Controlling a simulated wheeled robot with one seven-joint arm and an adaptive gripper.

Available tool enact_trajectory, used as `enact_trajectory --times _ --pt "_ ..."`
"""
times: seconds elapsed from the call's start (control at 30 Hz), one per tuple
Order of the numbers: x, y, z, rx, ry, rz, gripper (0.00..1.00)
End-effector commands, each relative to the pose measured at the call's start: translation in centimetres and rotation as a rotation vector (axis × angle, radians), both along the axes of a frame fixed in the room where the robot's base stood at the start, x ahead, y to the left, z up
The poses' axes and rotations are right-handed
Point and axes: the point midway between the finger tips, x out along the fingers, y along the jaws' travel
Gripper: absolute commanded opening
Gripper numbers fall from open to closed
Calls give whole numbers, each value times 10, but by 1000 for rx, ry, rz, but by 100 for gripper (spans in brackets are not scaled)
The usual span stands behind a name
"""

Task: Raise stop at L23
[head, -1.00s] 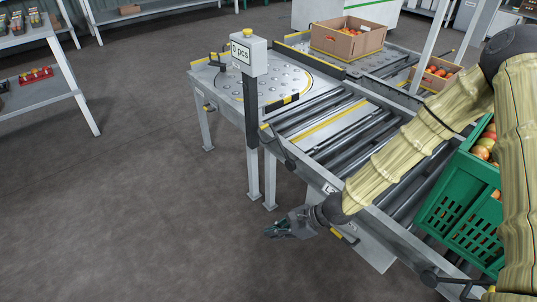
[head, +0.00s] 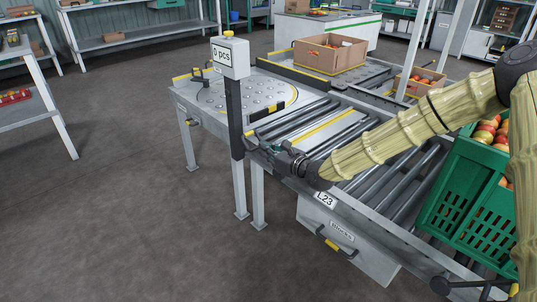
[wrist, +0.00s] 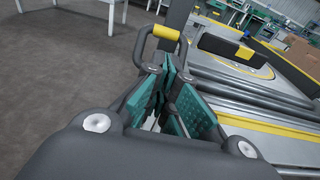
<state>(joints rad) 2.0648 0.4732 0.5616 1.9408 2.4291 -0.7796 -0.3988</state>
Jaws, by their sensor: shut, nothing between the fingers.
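The L23 label (head: 325,200) is on the near side of the roller conveyor (head: 382,190). A dark crank-like lever with a yellow grip (wrist: 166,32) stands just past my fingertips in the wrist view. In the head view my gripper (head: 256,150) largely covers this lever at the conveyor's near left corner. My gripper (wrist: 173,68) is shut and empty; I cannot tell whether it touches the lever.
A post with a "0 pcs" box (head: 230,55) stands close left of my gripper. Open floor (head: 120,210) lies left.

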Motion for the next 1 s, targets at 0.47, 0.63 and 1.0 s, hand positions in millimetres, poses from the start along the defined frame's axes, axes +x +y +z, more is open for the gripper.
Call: enact_trajectory --times 0.47,0.63,1.0 --pt "48 42 -12 -2 1 2 0" --pt "52 46 -11 -1 0 2 0" --pt "53 44 -11 -1 0 2 0"
